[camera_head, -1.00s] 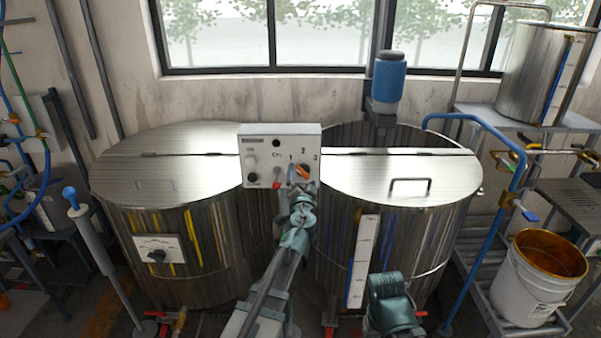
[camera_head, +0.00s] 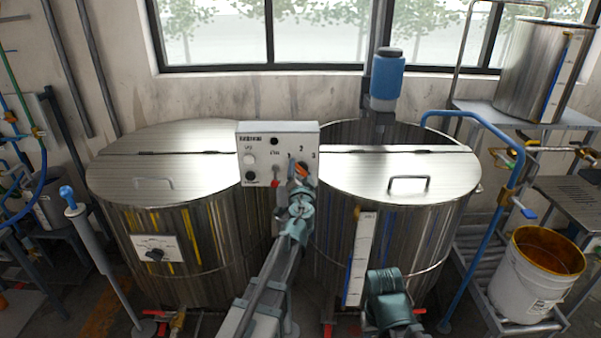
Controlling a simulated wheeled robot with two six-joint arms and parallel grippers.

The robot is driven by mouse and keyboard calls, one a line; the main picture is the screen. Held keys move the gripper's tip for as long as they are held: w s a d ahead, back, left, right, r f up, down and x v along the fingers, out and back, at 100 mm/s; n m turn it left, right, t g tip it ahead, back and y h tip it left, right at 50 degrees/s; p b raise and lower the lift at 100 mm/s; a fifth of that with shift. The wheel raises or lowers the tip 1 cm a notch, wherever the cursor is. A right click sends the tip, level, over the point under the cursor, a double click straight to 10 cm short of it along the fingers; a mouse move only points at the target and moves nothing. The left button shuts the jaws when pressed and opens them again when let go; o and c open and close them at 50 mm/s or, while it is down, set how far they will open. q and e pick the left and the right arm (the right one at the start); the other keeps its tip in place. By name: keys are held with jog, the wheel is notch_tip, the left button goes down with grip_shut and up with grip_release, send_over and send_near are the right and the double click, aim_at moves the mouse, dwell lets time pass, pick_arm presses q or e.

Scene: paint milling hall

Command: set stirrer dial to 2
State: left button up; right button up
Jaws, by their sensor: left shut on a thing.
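The stirrer control box (camera_head: 262,146) is light grey and stands between the two steel vats. Its dial (camera_head: 303,168) has a dark knob with an orange part, below the printed marks 1, 2 and 3. My left gripper (camera_head: 301,181) reaches up to the box from below and is shut on the dial. The gripper covers part of the knob, so I cannot tell exactly which mark it points at. A teal part of my right arm shows at the bottom right of centre; the right gripper's jaws are not visible.
A blue pipe (camera_head: 488,230) and white bucket (camera_head: 532,290) are at the right. A red-tipped switch (camera_head: 276,178) sits beside the dial.

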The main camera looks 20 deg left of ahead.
pick_arm(q)
jog(key=m, duration=0.4)
jog(key=shift+d, duration=0.15)
jog(key=m, duration=0.4)
jog(key=shift+d, duration=0.1)
jog(key=shift+m, duration=0.5)
jog(key=o, duration=1.3)
